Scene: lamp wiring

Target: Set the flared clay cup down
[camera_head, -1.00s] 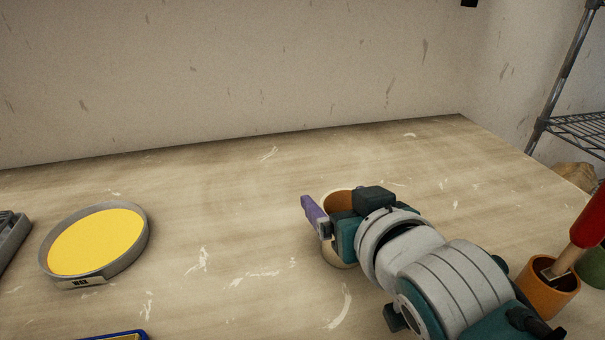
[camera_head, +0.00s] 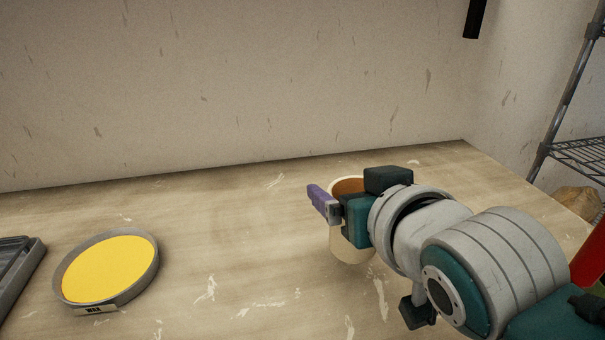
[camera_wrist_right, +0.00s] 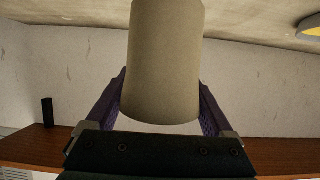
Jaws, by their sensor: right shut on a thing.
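The flared clay cup (camera_head: 350,247) is pale cream outside and brown inside, and upright in the head view. My right gripper (camera_head: 337,205) is shut on it, with a purple finger at its left side. My wrist hides much of the cup's right side. In the right wrist view the cup (camera_wrist_right: 165,62) is a plain beige cylinder between the purple fingers of the gripper (camera_wrist_right: 162,95). I cannot tell whether its base touches the table. My left gripper is not in view.
A round grey dish (camera_head: 73,302) with a yellow inside and a label stands at the left. A dark grey tray (camera_head: 22,270) is at the left edge. A red object (camera_head: 590,258) shows at the right edge, before a wire shelf (camera_head: 575,152). The table (camera_head: 230,240) between dish and cup is clear.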

